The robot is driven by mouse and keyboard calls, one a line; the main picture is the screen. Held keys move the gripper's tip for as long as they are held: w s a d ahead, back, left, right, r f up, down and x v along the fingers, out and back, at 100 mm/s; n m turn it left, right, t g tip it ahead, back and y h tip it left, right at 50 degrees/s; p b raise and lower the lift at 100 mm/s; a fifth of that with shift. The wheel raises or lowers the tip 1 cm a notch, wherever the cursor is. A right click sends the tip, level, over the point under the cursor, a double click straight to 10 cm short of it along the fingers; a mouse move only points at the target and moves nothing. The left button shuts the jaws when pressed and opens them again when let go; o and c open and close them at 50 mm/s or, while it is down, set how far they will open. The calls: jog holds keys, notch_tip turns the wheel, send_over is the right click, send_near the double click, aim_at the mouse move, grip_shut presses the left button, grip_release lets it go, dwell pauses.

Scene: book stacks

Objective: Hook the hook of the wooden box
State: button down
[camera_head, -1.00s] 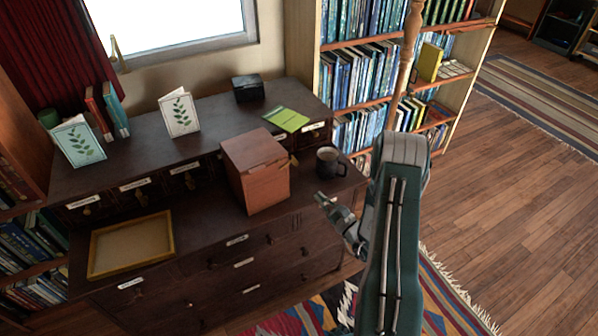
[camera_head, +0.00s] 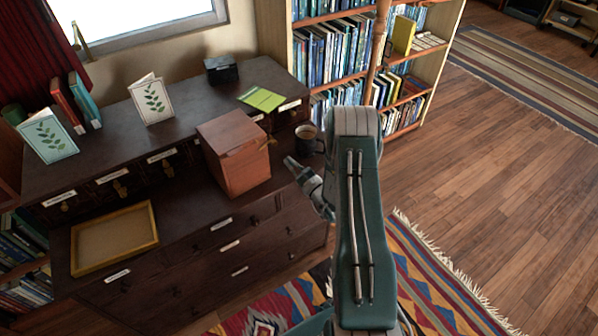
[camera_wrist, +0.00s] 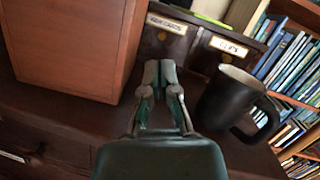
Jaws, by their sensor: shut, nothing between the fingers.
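The wooden box (camera_head: 236,160) is reddish brown and stands upright on the lower top of the dark cabinet. A small lighter brown piece, perhaps its hook (camera_head: 264,145), shows at the upper right edge of the box; its exact position is too small to tell. In the wrist view the box (camera_wrist: 75,45) fills the upper left, and no hook shows there. My gripper (camera_head: 288,163) is to the right of the box, apart from it. In the wrist view my gripper (camera_wrist: 159,66) is shut and empty, between the box and a dark mug (camera_wrist: 232,98).
The mug (camera_head: 306,140) stands close to the right of the box. A shallow wooden tray (camera_head: 72,250) lies at the left of the cabinet (camera_head: 190,217). A card (camera_head: 153,100), a green booklet (camera_head: 262,98) and a black box (camera_head: 221,69) are on the upper shelf.

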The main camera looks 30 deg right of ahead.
jog(key=r, duration=0.1)
jog(key=w+a+r, duration=0.1)
jog(key=r, duration=0.1)
jog(key=w+a+r, duration=0.1)
jog(key=shift+w+r, duration=0.15)
jog(key=shift+r, duration=0.05)
jog(key=shift+d, duration=0.1)
